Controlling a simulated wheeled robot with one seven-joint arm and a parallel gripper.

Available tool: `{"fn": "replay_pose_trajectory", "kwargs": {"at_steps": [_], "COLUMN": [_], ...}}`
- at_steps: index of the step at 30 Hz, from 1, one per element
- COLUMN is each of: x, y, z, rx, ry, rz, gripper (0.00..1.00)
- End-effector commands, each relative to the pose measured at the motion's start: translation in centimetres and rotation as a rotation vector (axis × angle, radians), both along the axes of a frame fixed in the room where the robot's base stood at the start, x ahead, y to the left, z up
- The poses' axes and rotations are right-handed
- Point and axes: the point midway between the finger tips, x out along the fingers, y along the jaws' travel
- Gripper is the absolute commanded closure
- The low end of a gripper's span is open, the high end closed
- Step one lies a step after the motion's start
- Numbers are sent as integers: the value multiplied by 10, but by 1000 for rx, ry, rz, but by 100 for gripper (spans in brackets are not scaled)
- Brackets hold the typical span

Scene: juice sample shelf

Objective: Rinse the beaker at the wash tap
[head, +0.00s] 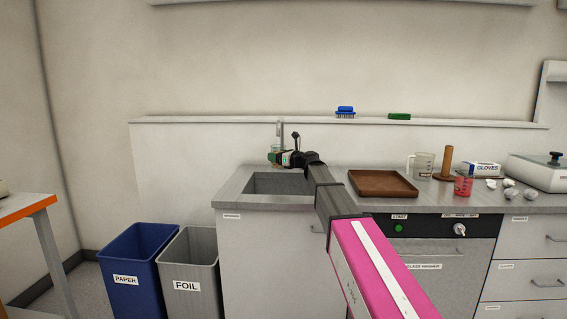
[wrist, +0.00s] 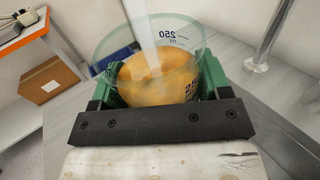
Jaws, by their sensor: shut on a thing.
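A clear beaker (wrist: 195,42) with a "250 ml" mark is held between the green fingers of my gripper (wrist: 158,82). Orange-brown liquid or residue fills its lower part. A pale, see-through column (wrist: 148,28) comes down into its mouth; it looks like running water. In the head view my gripper (head: 277,157) is above the back of the sink (head: 280,184), at the wash tap (head: 281,131). The beaker (head: 275,149) is small and partly hidden there. The tap's metal post (wrist: 270,35) stands right of the beaker in the wrist view.
Right of the sink are a brown tray (head: 382,184), a measuring jug (head: 424,164), a wooden pestle-like tool (head: 446,162), a red cup (head: 463,184) and a gloves box (head: 482,170). A blue brush (head: 345,112) and green sponge (head: 399,116) lie on the ledge. Bins (head: 140,262) stand left.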

Motion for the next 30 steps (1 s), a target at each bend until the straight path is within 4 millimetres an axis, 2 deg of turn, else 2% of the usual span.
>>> {"fn": "replay_pose_trajectory", "kwargs": {"at_steps": [5,21,24,30], "x": [-15,-102,-108,-107], "y": [-5,-33,-35,-35], "z": [0,-1,0,0], "rx": [1,0,0,0], "ry": [-1,0,0,0], "rz": [0,-1,-1,0], "gripper": [58,58,58,58]}}
